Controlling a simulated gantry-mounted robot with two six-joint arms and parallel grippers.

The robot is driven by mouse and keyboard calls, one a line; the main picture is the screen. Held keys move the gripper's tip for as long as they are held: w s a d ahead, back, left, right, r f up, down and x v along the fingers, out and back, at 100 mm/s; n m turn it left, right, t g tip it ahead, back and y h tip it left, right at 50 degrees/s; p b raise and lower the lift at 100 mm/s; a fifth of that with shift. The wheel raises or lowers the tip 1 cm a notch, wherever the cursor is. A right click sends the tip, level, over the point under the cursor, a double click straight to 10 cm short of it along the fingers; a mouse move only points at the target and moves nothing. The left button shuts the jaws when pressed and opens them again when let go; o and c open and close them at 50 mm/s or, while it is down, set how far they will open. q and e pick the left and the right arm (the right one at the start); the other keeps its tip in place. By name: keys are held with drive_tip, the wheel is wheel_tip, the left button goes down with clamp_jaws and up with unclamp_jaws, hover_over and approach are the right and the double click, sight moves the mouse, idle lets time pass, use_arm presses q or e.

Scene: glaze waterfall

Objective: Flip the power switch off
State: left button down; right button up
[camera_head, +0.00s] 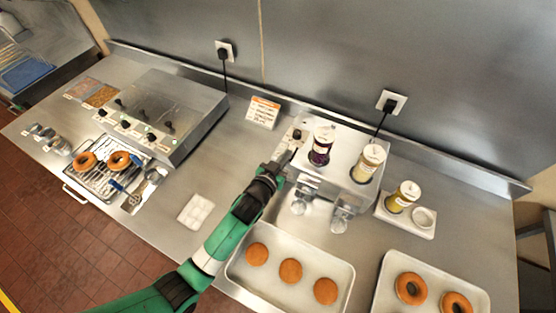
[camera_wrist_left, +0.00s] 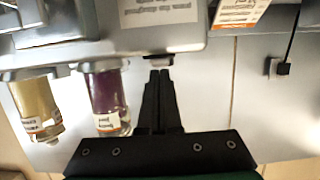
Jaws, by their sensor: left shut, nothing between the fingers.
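The silver glaze machine (camera_head: 342,165) stands at the back of the steel counter, with a small dark power switch (camera_head: 297,134) on its left end. My left gripper (camera_head: 288,152) reaches up to that end of the machine with its fingers together and empty. In the left wrist view the shut fingertips (camera_wrist_left: 158,73) are right at a small switch part (camera_wrist_left: 157,61) on the machine's edge, touching or nearly so. The fingertips partly cover the switch, and I cannot tell its position. My right gripper is not in view.
Purple (camera_head: 321,145) and yellow (camera_head: 368,162) glaze bottles sit in the machine, close to my left gripper. An orange-white sign (camera_head: 263,112) stands left of it. The counter between fryer (camera_head: 205,104) and machine is mostly clear.

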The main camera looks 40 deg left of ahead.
use_arm(q)
drive_tip(key=r+p+v, duration=0.1)
drive_tip(key=p+v, duration=0.2)
drive_tip(key=v, duration=0.8)
drive_tip(key=shift+r, duration=0.2)
